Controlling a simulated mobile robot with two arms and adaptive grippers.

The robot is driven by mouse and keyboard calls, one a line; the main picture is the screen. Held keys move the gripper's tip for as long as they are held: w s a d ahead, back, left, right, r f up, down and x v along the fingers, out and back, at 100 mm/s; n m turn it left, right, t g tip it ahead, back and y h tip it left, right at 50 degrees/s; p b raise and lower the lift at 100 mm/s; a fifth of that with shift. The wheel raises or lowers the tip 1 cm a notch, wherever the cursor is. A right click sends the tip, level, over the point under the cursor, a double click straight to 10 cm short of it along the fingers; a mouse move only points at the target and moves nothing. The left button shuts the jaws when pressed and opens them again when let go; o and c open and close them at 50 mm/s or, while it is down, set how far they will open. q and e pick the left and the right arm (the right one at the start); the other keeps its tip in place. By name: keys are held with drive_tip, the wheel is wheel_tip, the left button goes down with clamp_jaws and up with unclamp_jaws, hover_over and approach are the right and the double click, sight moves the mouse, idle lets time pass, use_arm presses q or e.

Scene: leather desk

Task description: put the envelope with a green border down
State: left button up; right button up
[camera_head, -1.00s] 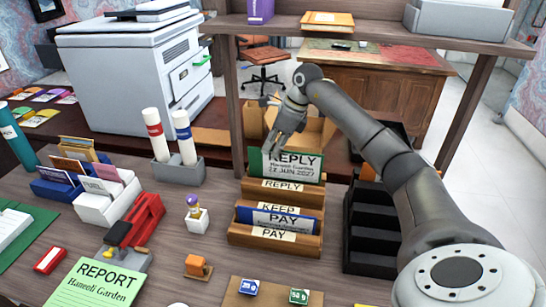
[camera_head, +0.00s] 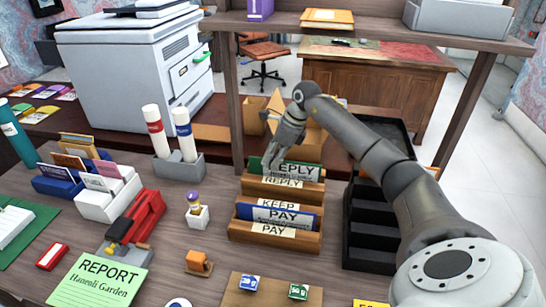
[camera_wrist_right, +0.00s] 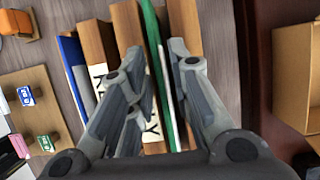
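The green-bordered envelope (camera_head: 290,170) stands upright in the rear wooden slot labelled REPLY (camera_head: 283,182); the slot front hides its lower part. In the right wrist view the envelope (camera_wrist_right: 151,35) runs edge-on between my two fingers. My right gripper (camera_head: 281,155) is at the envelope's upper left part. In the wrist view its fingers stand slightly apart, one on each side, with a narrow gap visible beside the envelope. My left gripper is not in view.
The front wooden slots (camera_head: 272,241) hold a blue-bordered PAY envelope (camera_head: 265,215). A black stepped tray (camera_head: 370,235) stands close on the right. A small figure on a white block (camera_head: 197,213) is on the left. A shelf (camera_head: 365,38) spans above and behind.

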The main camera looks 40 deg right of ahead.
drive_tip(key=shift+r, duration=0.15)
drive_tip(key=b+v, duration=0.1)
drive_tip(key=v, duration=0.6)
drive_tip(key=shift+s+r, duration=0.1)
drive_tip(key=shift+r, duration=0.15)
